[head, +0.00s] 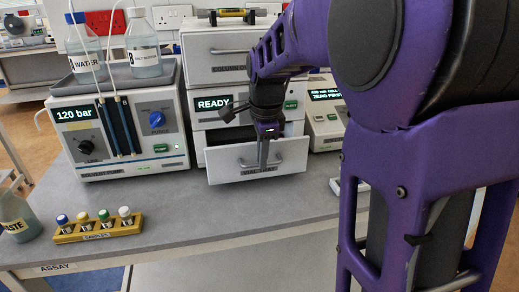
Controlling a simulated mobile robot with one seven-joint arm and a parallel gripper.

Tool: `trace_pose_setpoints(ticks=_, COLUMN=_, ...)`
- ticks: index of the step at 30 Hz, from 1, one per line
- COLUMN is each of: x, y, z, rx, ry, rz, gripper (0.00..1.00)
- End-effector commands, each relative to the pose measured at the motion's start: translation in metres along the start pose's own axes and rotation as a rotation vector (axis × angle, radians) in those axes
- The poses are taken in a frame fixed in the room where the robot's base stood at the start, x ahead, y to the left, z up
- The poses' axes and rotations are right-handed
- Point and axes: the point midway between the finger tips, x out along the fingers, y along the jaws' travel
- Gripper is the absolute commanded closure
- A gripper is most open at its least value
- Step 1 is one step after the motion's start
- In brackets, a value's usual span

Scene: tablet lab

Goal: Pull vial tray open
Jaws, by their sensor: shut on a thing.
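The vial tray (225,164) is a white drawer at the bottom of the middle instrument stack. It sticks out of the stack, and a dark gap shows behind its front panel. Its bar handle crosses the middle of the front, with a label below it. My gripper (263,162) reaches down at the drawer front and is shut on the handle. My purple arm comes in from the right and hides part of the stack. The inside of the tray is mostly hidden.
A pump unit (120,130) with bottles on top stands to the left. A yellow rack (98,231) of capped vials and a waste bottle (17,215) are at the front left. A balance-like unit (327,118) stands right. Bench space before the tray is clear.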

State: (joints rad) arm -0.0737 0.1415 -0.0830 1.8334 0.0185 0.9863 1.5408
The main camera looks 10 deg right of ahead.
Motion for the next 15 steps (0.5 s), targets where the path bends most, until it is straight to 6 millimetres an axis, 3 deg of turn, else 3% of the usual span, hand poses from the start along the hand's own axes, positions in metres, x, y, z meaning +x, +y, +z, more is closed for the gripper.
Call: trace_pose_setpoints(ticks=15, x=-0.0028, y=0.0088, z=0.0002, rx=0.000, ry=0.000, rz=-0.004, gripper=1.00)
